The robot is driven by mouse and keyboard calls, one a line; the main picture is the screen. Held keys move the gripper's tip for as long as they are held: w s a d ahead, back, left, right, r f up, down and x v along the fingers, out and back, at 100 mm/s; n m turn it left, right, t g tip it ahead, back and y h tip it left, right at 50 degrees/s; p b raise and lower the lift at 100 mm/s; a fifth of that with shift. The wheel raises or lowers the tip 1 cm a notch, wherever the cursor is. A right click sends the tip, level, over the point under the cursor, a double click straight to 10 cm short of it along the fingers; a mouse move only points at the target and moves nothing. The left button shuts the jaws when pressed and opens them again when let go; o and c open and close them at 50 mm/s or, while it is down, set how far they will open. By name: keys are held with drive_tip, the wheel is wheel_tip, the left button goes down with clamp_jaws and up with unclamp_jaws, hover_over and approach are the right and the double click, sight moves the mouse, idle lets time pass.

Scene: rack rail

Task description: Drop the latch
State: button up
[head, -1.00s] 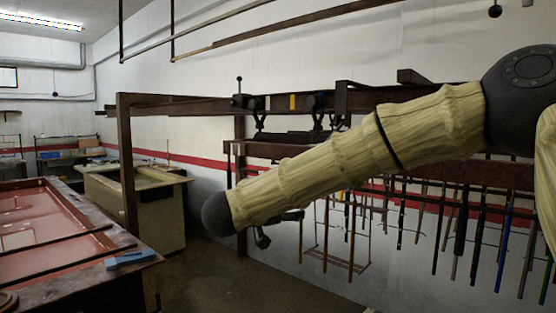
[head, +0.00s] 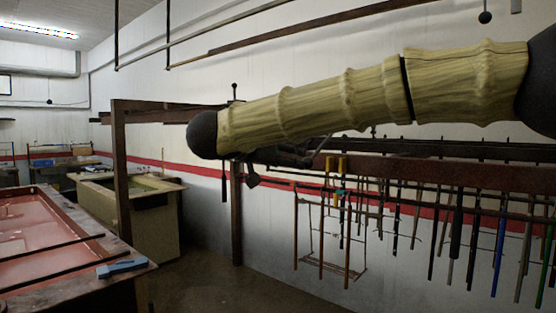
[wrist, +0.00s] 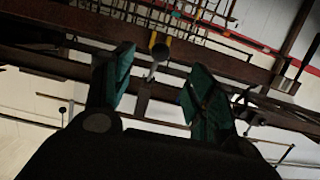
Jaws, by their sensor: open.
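In the wrist view a short lever with a pale round knob (wrist: 161,50), possibly the latch, shows between the fingers of my gripper (wrist: 162,61). The two greenish fingers are apart, and no contact with the lever is visible. Only dark parts of my gripper (head: 285,156) show below the forearm. A dark upright lever with a round knob (head: 234,91) stands above the forearm's end.
A lower rack beam (head: 450,172) carries several hanging rods and tools at the right. A red-topped table (head: 30,240) with a blue block (head: 122,268) stands at the left. A pale bin (head: 125,195) is behind it. Floor between table and rack is clear.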

sight(305, 161)
drive_tip(key=p+x, duration=0.1)
drive_tip(key=x, duration=0.5)
drive_tip(key=shift+w+r, duration=0.1)
drive_tip(key=shift+r, duration=0.05)
drive_tip(key=shift+p+x, duration=0.85)
drive_tip(key=shift+x, duration=0.6)
drive_tip(key=shift+f, duration=0.2)
drive_tip(key=c, duration=0.9)
drive_tip(key=shift+c, duration=0.2)
